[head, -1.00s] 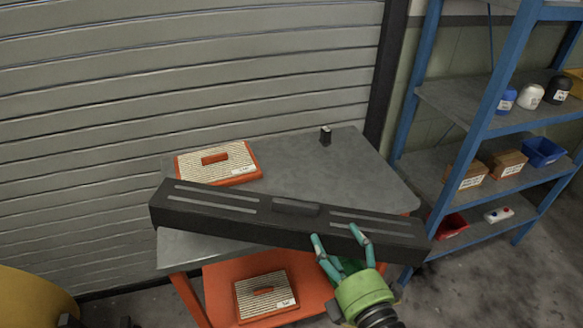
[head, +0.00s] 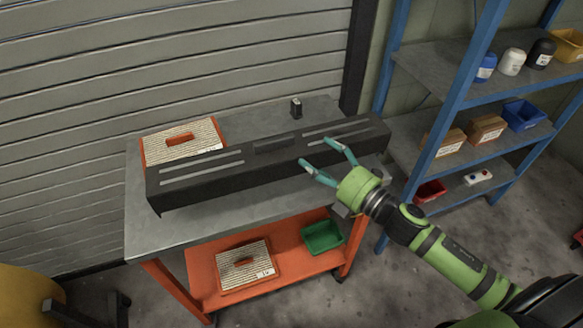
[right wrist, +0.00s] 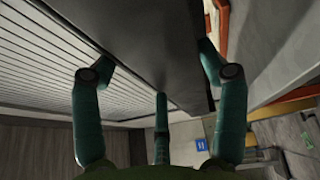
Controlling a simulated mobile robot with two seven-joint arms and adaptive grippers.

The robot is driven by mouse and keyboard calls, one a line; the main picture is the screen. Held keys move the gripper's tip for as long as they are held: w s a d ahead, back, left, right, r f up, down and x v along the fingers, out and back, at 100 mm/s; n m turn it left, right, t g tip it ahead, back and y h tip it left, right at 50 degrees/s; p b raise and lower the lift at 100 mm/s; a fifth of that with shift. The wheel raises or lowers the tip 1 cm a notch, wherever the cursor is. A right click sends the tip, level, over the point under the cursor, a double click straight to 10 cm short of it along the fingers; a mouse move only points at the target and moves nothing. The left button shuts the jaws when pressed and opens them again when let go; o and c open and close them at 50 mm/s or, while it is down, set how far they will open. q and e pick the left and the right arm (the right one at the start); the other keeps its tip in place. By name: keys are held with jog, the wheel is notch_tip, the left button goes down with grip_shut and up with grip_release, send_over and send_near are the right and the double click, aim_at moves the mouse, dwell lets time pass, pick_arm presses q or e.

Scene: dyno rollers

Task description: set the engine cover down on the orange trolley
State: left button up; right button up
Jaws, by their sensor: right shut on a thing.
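The engine cover (head: 255,151) is a long black box-like piece with slots on its top. In the head view it lies over the grey top of the orange trolley (head: 180,232), running from lower left to upper right. I cannot tell whether its whole underside touches the top. My right gripper (head: 328,165) is shut on the cover's front edge, right of its middle. In the right wrist view the teal fingers (right wrist: 160,110) straddle the dark cover (right wrist: 150,40). My left gripper is not in view.
An orange-edged filter box (head: 182,142) sits behind the cover, and a small black item (head: 296,108) stands near the back edge. The lower shelf holds another filter box (head: 245,265) and a green bin (head: 322,237). A blue shelf rack (head: 440,125) stands at right.

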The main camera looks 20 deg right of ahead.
jog(key=w+a+f, duration=0.1)
jog(key=f, duration=0.1)
jog(key=w+a+f, duration=0.1)
jog(key=w+f, duration=0.1)
jog(key=w+a+f, duration=0.1)
jog(key=a+f, duration=0.1)
jog(key=f, duration=0.1)
jog(key=shift+w+f, duration=0.1)
jog(key=shift+w, duration=0.05)
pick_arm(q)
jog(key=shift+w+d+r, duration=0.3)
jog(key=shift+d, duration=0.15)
pick_arm(e)
jog(key=shift+d, duration=0.1)
jog(key=shift+f, duration=0.1)
jog(key=shift+f+b, duration=0.45)
jog(key=shift+f, duration=0.1)
jog(key=o, duration=1.6)
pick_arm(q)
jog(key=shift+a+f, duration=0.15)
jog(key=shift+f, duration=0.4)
pick_arm(e)
jog(key=shift+o, duration=0.2)
jog(key=shift+f, duration=0.1)
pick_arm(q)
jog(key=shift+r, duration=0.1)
